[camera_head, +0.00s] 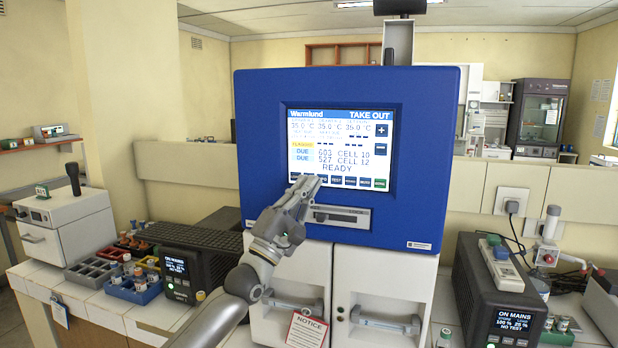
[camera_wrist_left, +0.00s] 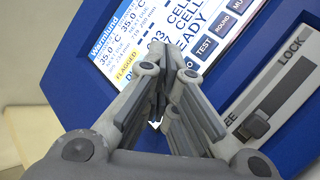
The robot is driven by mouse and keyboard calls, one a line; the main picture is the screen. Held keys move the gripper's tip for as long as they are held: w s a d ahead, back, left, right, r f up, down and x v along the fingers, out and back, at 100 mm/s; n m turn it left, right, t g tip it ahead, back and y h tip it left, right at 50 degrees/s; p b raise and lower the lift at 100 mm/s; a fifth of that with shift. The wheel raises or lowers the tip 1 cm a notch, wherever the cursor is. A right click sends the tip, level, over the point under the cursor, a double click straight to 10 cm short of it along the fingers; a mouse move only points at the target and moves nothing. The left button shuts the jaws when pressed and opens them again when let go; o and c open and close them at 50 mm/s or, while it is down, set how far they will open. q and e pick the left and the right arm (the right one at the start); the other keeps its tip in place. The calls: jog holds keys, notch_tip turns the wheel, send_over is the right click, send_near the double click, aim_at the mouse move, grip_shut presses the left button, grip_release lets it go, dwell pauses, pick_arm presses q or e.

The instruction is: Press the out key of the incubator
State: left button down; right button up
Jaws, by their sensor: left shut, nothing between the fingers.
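The incubator (camera_head: 425,110) has a blue front panel with a lit screen (camera_head: 338,118) reading "Warmlund", "TAKE OUT" and "READY". A row of small keys (camera_head: 350,182) runs along the screen's lower edge; the rightmost is green. My left gripper (camera_head: 308,181) is shut and empty, its tips at the lower left of the screen, covering the left end of the key row. In the left wrist view the shut fingers (camera_wrist_left: 163,60) point at the screen, beside the TEST key (camera_wrist_left: 205,46). I cannot make out the out key; whether the tips touch the screen is unclear.
A slider marked LOCK (camera_wrist_left: 285,92) sits below the screen, right of the fingers in the wrist view. White cabinet doors (camera_head: 375,290) with handles are beneath the panel. A black power unit (camera_head: 495,290) stands at right; vial racks (camera_head: 132,290) stand at left.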

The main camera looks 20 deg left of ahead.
pick_arm(q)
jog(key=s+p, duration=0.2)
jog(key=s, duration=0.2)
jog(key=shift+s+a, duration=0.1)
jog(key=shift+s, duration=0.15)
dwell(0.4)
